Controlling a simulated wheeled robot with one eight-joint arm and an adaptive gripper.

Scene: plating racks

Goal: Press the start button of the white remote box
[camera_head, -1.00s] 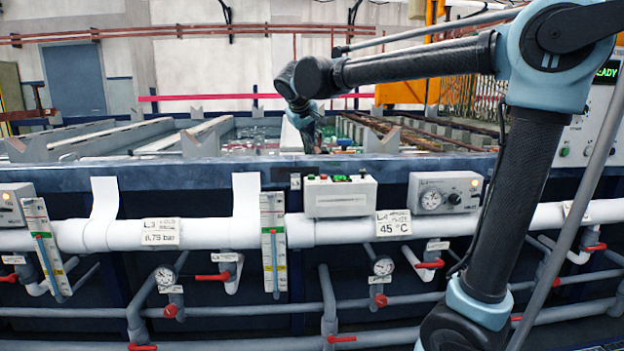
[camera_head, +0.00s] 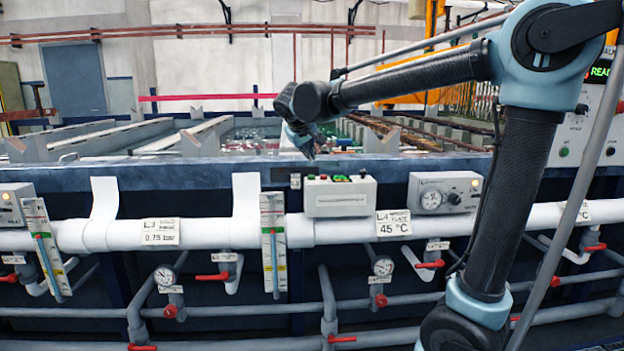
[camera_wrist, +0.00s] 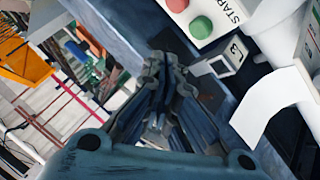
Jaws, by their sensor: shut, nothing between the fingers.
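The white remote box (camera_head: 340,197) sits on the white pipe in front of the tank's edge, with small coloured buttons on its top. My gripper (camera_head: 308,153) is shut and empty, tilted downward, above and behind the box near the tank's rim. In the wrist view my gripper's fingertips (camera_wrist: 166,62) point below and left of the green button, apart from it.
A grey gauge box (camera_head: 446,193) stands right of the remote box. A 45 °C sign (camera_head: 393,223) hangs at its lower right. The blue tank rim (camera_head: 230,173) runs behind. A white strap (camera_head: 246,205) and a flow tube (camera_head: 273,240) are to the left.

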